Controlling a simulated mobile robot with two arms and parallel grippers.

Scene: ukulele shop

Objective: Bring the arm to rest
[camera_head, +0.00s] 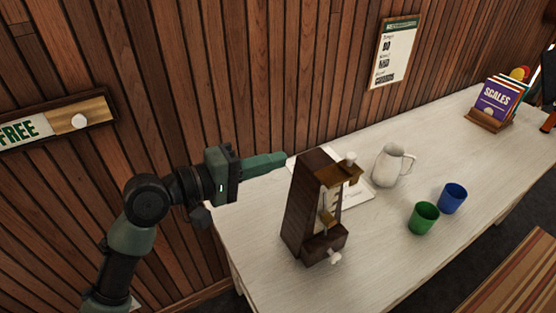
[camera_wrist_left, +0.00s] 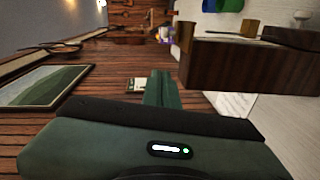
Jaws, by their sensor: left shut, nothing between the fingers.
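My left arm comes in from the left in the head view. Its dark green gripper (camera_head: 283,157) is shut and empty, level above the back left part of the white table (camera_head: 380,275). The fingertips are close behind the upper left of a dark wooden metronome (camera_head: 301,205) and appear apart from it. In the left wrist view the shut fingers (camera_wrist_left: 158,88) show at the middle, with the metronome (camera_wrist_left: 250,70) lying sideways in the picture to their right. My right gripper is not in view.
A white pitcher (camera_head: 388,168), a green cup (camera_head: 423,218) and a blue cup (camera_head: 453,198) stand right of the metronome. White paper (camera_head: 358,192) lies behind it. Books (camera_head: 496,98) stand in a holder at the far right. A plank wall (camera_head: 250,60) runs behind the table.

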